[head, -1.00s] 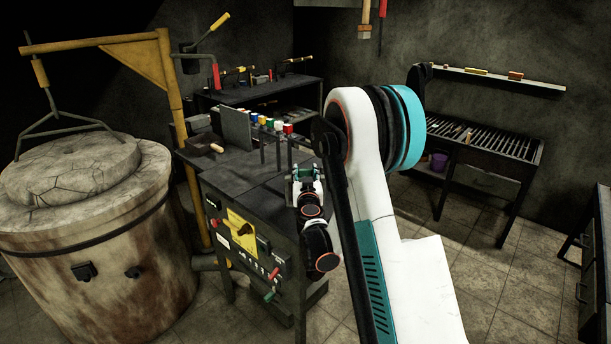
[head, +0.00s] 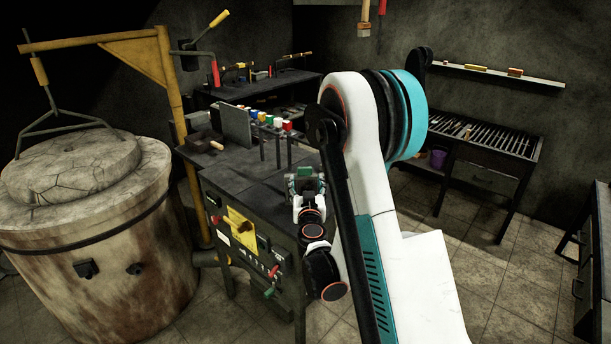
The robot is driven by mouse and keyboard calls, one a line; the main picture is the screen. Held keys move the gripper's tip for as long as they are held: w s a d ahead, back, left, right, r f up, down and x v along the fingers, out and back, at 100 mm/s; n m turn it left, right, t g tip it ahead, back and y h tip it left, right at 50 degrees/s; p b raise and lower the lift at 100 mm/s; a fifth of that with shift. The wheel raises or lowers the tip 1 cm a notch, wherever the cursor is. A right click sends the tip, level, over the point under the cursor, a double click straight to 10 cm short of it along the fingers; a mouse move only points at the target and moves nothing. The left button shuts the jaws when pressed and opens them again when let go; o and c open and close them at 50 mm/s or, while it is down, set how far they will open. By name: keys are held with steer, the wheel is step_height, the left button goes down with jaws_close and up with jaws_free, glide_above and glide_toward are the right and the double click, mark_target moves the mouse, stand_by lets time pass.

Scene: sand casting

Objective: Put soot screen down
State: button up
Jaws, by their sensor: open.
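A flat dark grey panel (head: 236,126), which looks like the soot screen, stands upright on the dark workbench (head: 245,172), toward its back left. Nothing of mine touches it. My gripper (head: 305,174) is open at the right side of the bench, apart from the panel and to its lower right. It is small and seen from behind, and I see nothing held in it. My arm hides part of the bench's right side.
A row of coloured-top tools (head: 270,121) stands right of the panel. A wooden-handled tool (head: 205,145) lies to its left. A large furnace (head: 90,230) with a hoist (head: 165,100) stands at the left. The bench top's front middle is clear.

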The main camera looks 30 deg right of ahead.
steer(key=s+a+r+n+y+b, duration=0.1)
steer(key=s+a+r+n+y, duration=0.2)
steer(key=a, duration=0.4)
steer(key=s+a+r+n+g+y+b, duration=0.1)
steer(key=s+a+r+y, duration=0.3)
steer(key=a+r, duration=0.15)
steer(key=s+a+r+n+y+b, duration=0.1)
steer(key=s+a+r+n+y, duration=0.2)
steer(key=a, duration=0.5)
steer(key=s+f+m+g+h, duration=0.1)
steer(key=s+f+g, duration=0.2)
steer(key=s, duration=0.9)
steer(key=s+d+f+m+g+h, duration=0.1)
steer(key=s+f+g, duration=0.2)
steer(key=s, duration=0.9)
steer(key=shift+s+f+g+p, duration=0.2)
steer(key=shift+s+g+p, duration=0.15)
steer(key=shift+g, duration=0.85)
